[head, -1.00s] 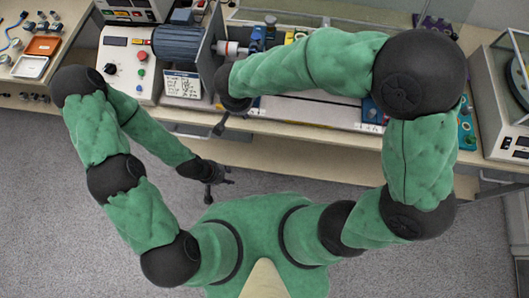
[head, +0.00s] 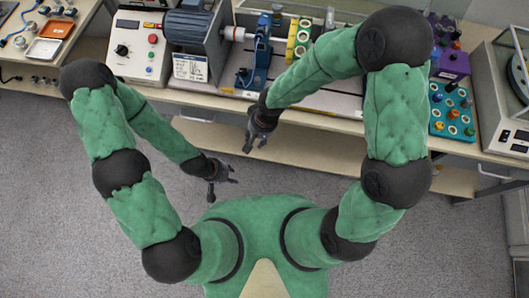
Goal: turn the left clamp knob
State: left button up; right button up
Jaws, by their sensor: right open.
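A blue bearing block (head: 262,55) stands on the rig's base, with the motor shaft (head: 238,34) running into it from the left. A small dark knob (head: 242,75) shows at the block's lower left; I cannot tell for sure whether it is the left clamp knob. My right gripper (head: 255,144) is open and empty, over the table's front edge just below the block and apart from the knob. My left gripper (head: 223,189) is lower, over the floor in front of the table, with its fingers apart and nothing between them.
A blue-grey motor (head: 185,38) and a white control box (head: 137,48) stand left of the block. A yellow block (head: 298,36) is to its right, partly behind my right arm. A blue tray of knobs (head: 452,112) and a purple box (head: 452,62) are farther right.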

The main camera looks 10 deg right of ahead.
jog(key=s+d+f+y, duration=0.1)
jog(key=s+d+f, duration=0.1)
jog(key=f, duration=0.4)
jog(key=shift+s+f+y, duration=0.3)
jog(key=shift+s+f, duration=0.1)
jog(key=shift+s, duration=0.15)
jog(key=shift+d, duration=0.15)
